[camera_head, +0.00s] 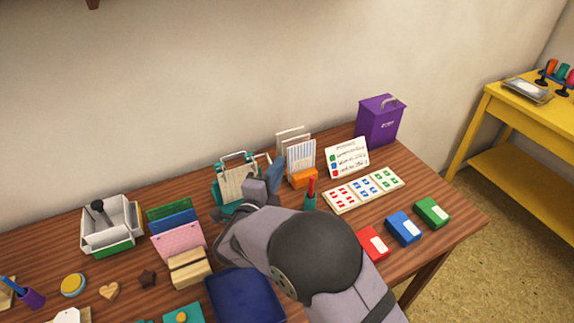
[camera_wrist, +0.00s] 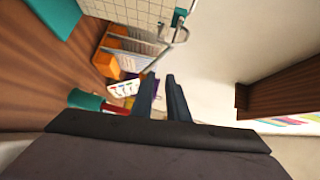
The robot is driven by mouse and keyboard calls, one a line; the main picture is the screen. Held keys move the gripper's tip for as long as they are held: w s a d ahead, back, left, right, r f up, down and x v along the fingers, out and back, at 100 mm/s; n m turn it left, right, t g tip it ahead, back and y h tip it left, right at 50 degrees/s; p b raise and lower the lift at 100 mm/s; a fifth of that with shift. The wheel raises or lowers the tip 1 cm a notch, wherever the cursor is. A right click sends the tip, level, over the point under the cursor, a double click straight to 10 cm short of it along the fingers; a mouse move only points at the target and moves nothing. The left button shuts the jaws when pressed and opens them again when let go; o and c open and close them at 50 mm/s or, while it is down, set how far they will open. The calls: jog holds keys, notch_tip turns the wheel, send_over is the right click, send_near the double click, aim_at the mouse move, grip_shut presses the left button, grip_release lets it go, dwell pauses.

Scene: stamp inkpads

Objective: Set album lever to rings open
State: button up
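The ring album (camera_head: 224,188) stands on the wooden table, with a teal cover, pale pages and metal rings at its top. My gripper (camera_head: 267,180) is just to its right in the head view. In the wrist view, my gripper (camera_wrist: 162,80) shows two dark fingers with a narrow gap and nothing visible between them. The album's gridded page (camera_wrist: 130,10) and a metal ring lie beyond the fingers, at the top of the wrist view. I cannot clearly tell the lever from the rings, or its setting; my gripper partly hides the album's right side.
An orange holder with cards (camera_head: 304,178) and a red-handled stamp (camera_head: 311,195) stand close right of my gripper. A stamp sheet (camera_head: 364,190), inkpads (camera_head: 403,228) and a purple bin (camera_head: 380,120) are farther right. Folders (camera_head: 178,240) and a white box (camera_head: 112,225) stand left.

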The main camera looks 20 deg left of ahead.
jog(key=s, duration=0.1)
jog(key=s+f, duration=0.1)
jog(key=shift+s, duration=0.35)
jog(key=shift+s+d+r, duration=0.1)
jog(key=shift+d, duration=0.05)
dwell(0.5)
jog(key=shift+s, duration=0.1)
jog(key=s+r+b, duration=0.1)
jog(key=s, duration=0.6)
jog(key=shift+r, duration=0.3)
